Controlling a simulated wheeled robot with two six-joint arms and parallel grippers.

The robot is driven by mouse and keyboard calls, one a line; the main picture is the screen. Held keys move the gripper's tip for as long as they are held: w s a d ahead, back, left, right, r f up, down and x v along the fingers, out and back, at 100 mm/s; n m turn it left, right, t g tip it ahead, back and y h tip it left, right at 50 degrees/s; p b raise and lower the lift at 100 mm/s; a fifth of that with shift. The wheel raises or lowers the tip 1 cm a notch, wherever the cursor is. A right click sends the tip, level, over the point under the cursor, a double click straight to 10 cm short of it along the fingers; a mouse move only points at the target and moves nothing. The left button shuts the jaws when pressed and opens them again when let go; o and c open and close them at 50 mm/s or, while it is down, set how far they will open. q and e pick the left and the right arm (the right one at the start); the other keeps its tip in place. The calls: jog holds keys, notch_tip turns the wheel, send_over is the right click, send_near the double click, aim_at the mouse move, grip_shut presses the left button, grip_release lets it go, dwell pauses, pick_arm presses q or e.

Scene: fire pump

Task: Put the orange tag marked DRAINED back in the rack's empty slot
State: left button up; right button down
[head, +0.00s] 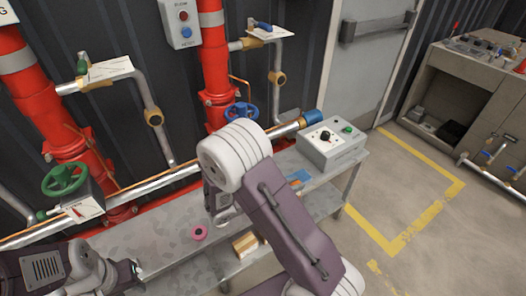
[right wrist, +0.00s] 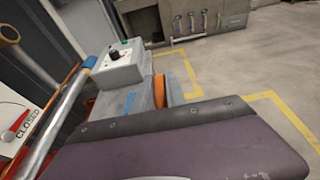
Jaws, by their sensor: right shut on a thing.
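My right arm crosses the middle of the head view. My right gripper (head: 223,212) is mostly hidden behind its own pale joint. In the right wrist view an orange strip (right wrist: 160,91), which looks like the orange tag, stands just past my purple casing between grey surfaces. My right gripper is shut on it, but the fingertips are unclear and its lettering cannot be read. A small blue and orange item (head: 298,178) lies on the bench beside my right arm. I cannot tell whether it is part of the rack. My left gripper (head: 132,272) is low at the left, its jaws unclear.
A grey control box (head: 332,146) stands at the bench's right end. It also shows in the right wrist view (right wrist: 118,66). A pink ring (head: 199,232) lies on the grey bench (head: 160,236). Red pipes (head: 62,130) and a green handwheel (head: 64,179) stand behind. The floor at right is free.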

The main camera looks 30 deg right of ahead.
jog(key=shift+a, duration=0.1)
jog(key=w+a+f+n+t+y, duration=0.2)
jog(key=a+f+n+t+y, duration=0.15)
jog(key=a+n+t, duration=0.7)
notch_tip(320, 180, up, 9)
jog(key=a+m+g+p, duration=0.2)
jog(key=m+p, duration=0.1)
jog(key=p, duration=1.1)
jog(key=shift+w+a+f+m+g, duration=0.15)
jog(key=shift+w+a+m+g, duration=0.15)
jog(key=shift+a+m+g, duration=0.05)
jog(key=shift+h, duration=0.25)
